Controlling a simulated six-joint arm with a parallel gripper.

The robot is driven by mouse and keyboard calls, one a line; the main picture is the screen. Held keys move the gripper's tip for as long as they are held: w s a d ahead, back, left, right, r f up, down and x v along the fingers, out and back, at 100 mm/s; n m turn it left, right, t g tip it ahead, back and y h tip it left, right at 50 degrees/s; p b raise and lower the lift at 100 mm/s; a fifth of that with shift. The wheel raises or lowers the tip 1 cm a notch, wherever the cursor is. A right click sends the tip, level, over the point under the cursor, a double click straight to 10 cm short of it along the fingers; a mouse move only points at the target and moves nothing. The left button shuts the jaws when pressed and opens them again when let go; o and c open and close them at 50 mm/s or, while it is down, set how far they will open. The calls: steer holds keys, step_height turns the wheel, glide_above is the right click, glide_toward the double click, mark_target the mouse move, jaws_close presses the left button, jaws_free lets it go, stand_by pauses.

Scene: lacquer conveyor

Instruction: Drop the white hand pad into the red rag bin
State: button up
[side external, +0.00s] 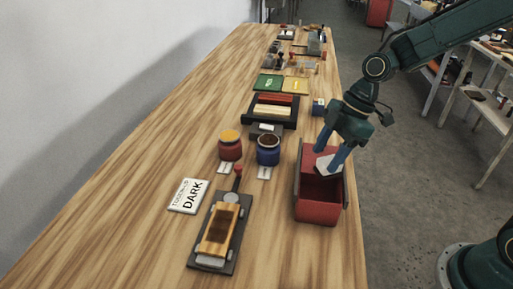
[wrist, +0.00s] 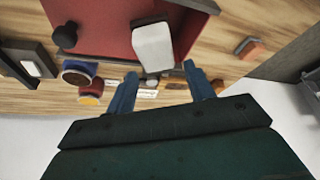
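The white hand pad (side external: 327,166) shows within the mouth of the red rag bin (side external: 318,212), at the tips of my gripper's blue fingers. My gripper (side external: 327,158) points down over the bin. In the wrist view, the fingers (wrist: 159,72) are spread apart, and the pad (wrist: 152,45) shows just beyond their tips, narrower than the gap. The red bin (wrist: 95,30) is behind the pad. I cannot tell whether the pad rests on the bin floor or is above it.
Left of the bin stand a blue pot (side external: 268,155) and a red pot with a yellow top (side external: 230,150). A sign reading DARK (side external: 188,196) and a wooden block on a dark base (side external: 220,232) lie nearer. Bare tabletop (side external: 110,190) lies to the left.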

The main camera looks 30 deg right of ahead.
steer(key=shift+o, duration=0.9)
steer(key=v, duration=1.4)
steer(key=shift+a, duration=0.1)
steer(key=s+d+m+t+h, duration=0.2)
steer(key=s+m+t+h, duration=0.2)
steer(key=s+m, duration=1)
steer(key=s, duration=0.3)
steer(key=shift+s+m, duration=0.2)
steer(key=shift+m, duration=0.1)
